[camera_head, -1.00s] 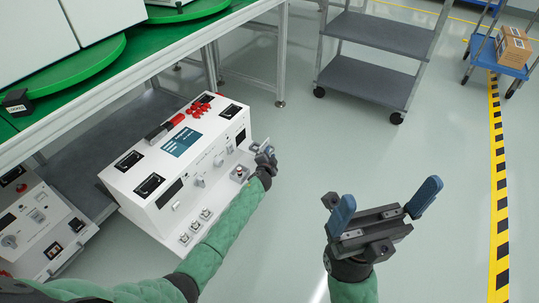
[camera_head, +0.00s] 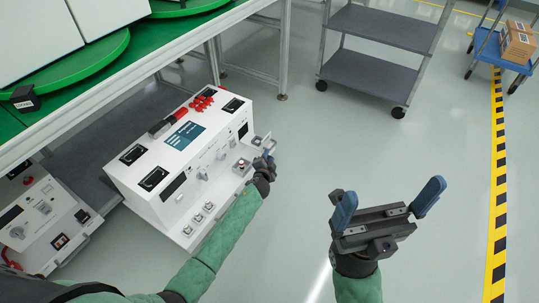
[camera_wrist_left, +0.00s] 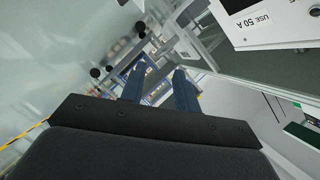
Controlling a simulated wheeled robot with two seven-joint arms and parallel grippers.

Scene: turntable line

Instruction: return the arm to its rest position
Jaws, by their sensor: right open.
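My left gripper (camera_head: 265,146) is at the right front edge of a white control box (camera_head: 172,185), near its knobs and switches. In the left wrist view the left gripper's two blue fingers (camera_wrist_left: 159,88) stand apart with nothing held between them. From the head view I cannot tell whether it touches the box. My left green-sleeved arm reaches up from the lower left, in front of the box's corner. My right gripper (camera_head: 388,205) is open and empty, above the bare floor to the right.
A green-topped bench (camera_head: 150,60) with turntables is at the upper left. A second white box (camera_head: 40,222) is at the lower left. A grey cart (camera_head: 370,70) stands behind; a blue trolley (camera_head: 488,48) carries a carton (camera_head: 518,42). The floor between is clear.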

